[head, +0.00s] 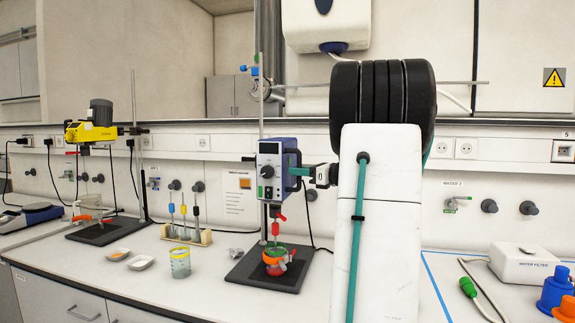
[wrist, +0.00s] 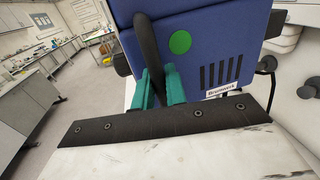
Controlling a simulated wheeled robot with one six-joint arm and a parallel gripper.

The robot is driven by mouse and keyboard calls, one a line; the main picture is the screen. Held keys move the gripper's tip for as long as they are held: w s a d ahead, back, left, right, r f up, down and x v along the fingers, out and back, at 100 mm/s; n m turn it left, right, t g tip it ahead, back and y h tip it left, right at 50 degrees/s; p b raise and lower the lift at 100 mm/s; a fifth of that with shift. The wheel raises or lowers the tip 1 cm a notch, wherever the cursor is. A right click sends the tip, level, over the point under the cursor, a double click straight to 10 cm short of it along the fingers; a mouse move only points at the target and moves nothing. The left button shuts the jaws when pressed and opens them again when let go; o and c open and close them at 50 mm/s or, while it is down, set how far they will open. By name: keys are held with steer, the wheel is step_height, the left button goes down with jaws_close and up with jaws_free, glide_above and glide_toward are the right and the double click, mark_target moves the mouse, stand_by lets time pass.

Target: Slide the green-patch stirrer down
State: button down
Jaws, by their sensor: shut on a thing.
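The green-patch stirrer is a blue box with a grey front in the head view (head: 268,172), mounted on an upright rod. In the wrist view its blue housing (wrist: 215,25) fills the upper middle, with a round green patch (wrist: 180,42). My gripper's teal fingers (wrist: 158,88) are shut on the stirrer's black curved handle (wrist: 146,45). In the head view my gripper (head: 302,171) reaches the stirrer's right side. A red-collared shaft (head: 276,229) hangs below the stirrer towards a beaker (head: 275,269) with red contents and an orange clamp around it.
The beaker stands on a black base plate (head: 247,270). To the left are a glass beaker with a yellow rim (head: 180,265), a rack of stirring rods (head: 190,236) and a yellow stirrer (head: 93,132) on its own stand.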

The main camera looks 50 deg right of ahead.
steer(key=shift+f, duration=0.4)
steer(key=c, duration=1.5)
jaws_free()
steer(key=shift+r, duration=0.1)
steer(key=shift+s, duration=0.3)
steer(key=s, duration=0.4)
steer(key=s+d, duration=0.1)
steer(key=s, duration=0.2)
steer(key=shift+d, duration=0.1)
